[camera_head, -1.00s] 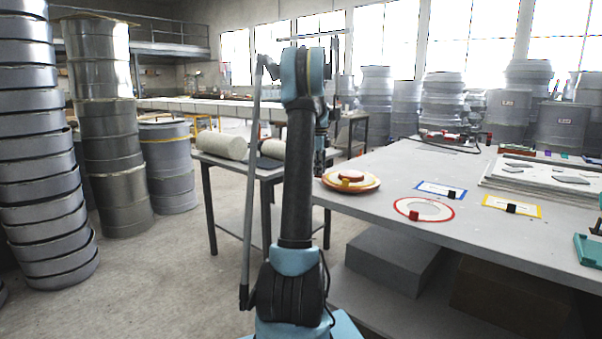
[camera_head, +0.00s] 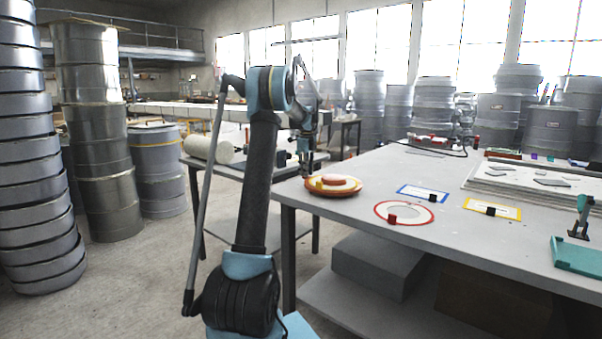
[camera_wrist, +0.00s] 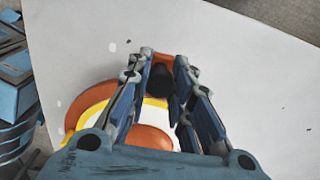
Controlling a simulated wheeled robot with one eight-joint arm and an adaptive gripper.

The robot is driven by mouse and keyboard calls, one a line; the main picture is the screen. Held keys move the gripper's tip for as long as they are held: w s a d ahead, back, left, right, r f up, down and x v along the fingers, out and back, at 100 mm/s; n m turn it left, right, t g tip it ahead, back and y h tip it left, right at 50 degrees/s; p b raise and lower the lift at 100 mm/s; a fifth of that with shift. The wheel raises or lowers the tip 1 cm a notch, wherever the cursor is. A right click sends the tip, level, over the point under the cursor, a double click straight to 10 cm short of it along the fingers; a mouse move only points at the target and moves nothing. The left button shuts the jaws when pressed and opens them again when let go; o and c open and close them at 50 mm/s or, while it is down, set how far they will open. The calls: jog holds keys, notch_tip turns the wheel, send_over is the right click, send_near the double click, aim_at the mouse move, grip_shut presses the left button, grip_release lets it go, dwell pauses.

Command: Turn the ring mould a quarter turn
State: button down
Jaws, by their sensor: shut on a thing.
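The ring mould (camera_head: 345,190) is a round orange-red piece with a pale rim and a raised red centre. It lies flat near the table's left corner in the head view, with a yellow patch on its left side. In the wrist view its orange and yellow rim (camera_wrist: 78,110) shows below and left of the fingers. My gripper (camera_wrist: 163,66) is shut on an orange part of the mould at its edge. In the head view my gripper (camera_head: 306,168) is at the mould's left back side. The fingers and my wrist hide part of the mould.
On the table (camera_head: 345,225) lie a red ring marker (camera_head: 378,213), a blue-framed card (camera_head: 410,189) and a yellow-framed card (camera_head: 475,205). White panels (camera_head: 520,178) and a teal tool (camera_head: 578,255) are to the right. A side table (camera_head: 225,172) with a pale roll stands behind.

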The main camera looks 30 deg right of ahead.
jog(key=shift+w+a, duration=0.2)
jog(key=shift+w, duration=0.1)
jog(key=c, duration=1.7)
grip_release()
jog(key=shift+o, duration=1.3)
jog(key=shift+s, duration=0.15)
jog(key=shift+d, duration=0.1)
jog(key=shift+r, duration=0.1)
notch_tip(320, 180, up, 12)
